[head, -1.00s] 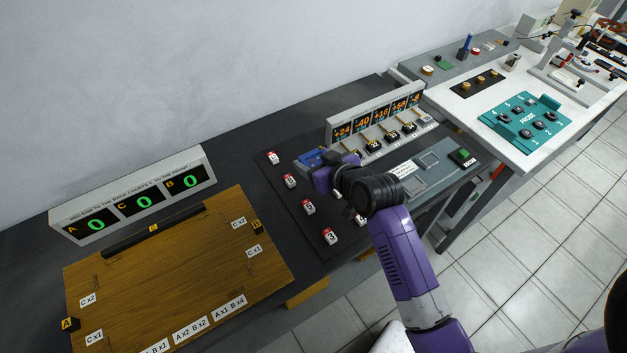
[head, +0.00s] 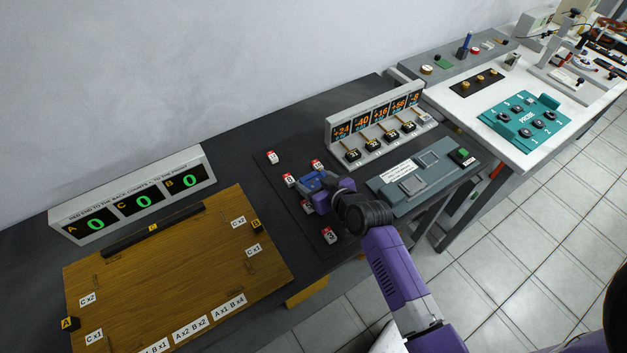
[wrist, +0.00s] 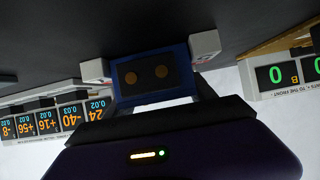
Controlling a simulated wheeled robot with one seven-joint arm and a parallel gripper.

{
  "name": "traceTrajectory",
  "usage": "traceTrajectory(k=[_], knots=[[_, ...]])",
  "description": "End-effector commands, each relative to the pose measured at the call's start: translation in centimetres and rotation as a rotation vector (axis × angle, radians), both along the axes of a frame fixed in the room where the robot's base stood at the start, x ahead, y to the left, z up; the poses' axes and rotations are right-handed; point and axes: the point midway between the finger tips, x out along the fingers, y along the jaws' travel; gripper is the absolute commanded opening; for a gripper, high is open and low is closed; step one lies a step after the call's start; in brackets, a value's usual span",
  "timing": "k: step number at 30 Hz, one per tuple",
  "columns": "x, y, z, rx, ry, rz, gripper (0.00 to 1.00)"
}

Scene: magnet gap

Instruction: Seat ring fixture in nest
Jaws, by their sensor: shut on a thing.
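My gripper (head: 321,190) is over the dark mat, shut on a blue-framed block (head: 314,178), which I take to be the ring fixture. In the wrist view the block (wrist: 154,76) shows a dark face with two brown round spots, set between the dark fingers of my gripper (wrist: 160,97). White pieces show close on both sides of it; I cannot tell if they touch. A grey-green panel (head: 385,188) to the right has two grey square places, one lower (head: 413,185) and one upper (head: 428,160). I cannot tell which place is the nest.
Red-and-white numbered blocks (head: 330,235) stand on the dark mat (head: 283,212) around my gripper. A display with small levers (head: 374,122) stands behind the panel. A wooden board (head: 185,265) is at left, with a counter display (head: 140,196) behind it.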

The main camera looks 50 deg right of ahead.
Motion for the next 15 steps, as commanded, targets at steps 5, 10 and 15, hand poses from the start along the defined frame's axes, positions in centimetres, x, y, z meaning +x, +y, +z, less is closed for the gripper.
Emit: traceTrajectory(k=[5, 10, 15], knots=[[0.00, 0.00, -0.37, 0.000, 0.000, 0.000, 0.66], [0.00, -0.01, -0.27, 0.000, 0.000, 0.000, 0.85], [0.00, -0.01, -0.26, 0.000, 0.000, 0.000, 0.85]])
